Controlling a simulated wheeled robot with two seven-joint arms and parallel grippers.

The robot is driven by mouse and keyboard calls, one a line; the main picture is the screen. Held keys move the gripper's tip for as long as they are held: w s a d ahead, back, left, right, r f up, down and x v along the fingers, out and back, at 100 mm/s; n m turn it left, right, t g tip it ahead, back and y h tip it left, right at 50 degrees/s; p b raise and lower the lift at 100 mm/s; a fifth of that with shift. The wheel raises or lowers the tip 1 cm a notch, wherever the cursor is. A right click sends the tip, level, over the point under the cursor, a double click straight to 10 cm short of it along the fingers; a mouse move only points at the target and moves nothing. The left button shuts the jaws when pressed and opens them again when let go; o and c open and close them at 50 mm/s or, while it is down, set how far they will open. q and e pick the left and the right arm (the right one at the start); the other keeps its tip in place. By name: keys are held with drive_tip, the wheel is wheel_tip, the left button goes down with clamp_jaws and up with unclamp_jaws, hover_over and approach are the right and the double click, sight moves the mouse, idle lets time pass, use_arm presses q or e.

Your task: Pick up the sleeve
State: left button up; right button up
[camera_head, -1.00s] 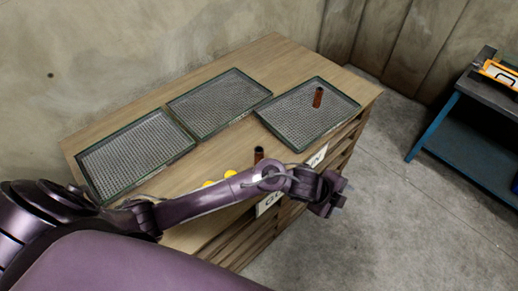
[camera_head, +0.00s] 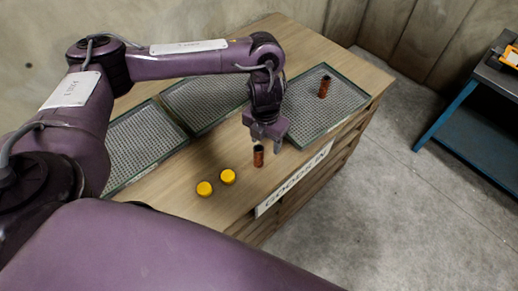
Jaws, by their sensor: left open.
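A small reddish-brown sleeve (camera_head: 258,156) stands upright on the wooden table near its front edge. A second, similar sleeve (camera_head: 324,87) stands upright in the right-hand mesh tray (camera_head: 345,112). My left gripper (camera_head: 265,138) is open and points down, just above and behind the nearer sleeve in the picture. I cannot tell whether its fingers touch that sleeve; they look empty. My right gripper is not in view.
Two more mesh trays (camera_head: 140,145) lie at the left and middle, partly behind my left arm. A white label (camera_head: 295,180) is on the table's front. A blue-legged bench (camera_head: 470,125) stands at the right.

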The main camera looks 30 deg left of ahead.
sight(262, 148)
use_arm(q)
drive_tip(key=shift+a+f, duration=0.4)
drive_tip(key=shift+f, duration=0.2)
drive_tip(key=shift+a+r, duration=0.1)
wheel_tip(262, 148, down, 3)
drive_tip(key=shift+s+r+b, duration=0.1)
drive_tip(key=shift+s+b, duration=0.05)
drive_tip(key=shift+b, duration=0.45)
drive_tip(key=f, duration=0.1)
drive_tip(key=f+b, duration=0.1)
drive_tip(key=f, duration=0.2)
drive_tip(key=shift+s+a, duration=0.35)
drive_tip(key=shift+w+f+b, duration=0.1)
drive_tip(key=shift+f+b, duration=0.25)
drive_tip(key=shift+f, duration=0.15)
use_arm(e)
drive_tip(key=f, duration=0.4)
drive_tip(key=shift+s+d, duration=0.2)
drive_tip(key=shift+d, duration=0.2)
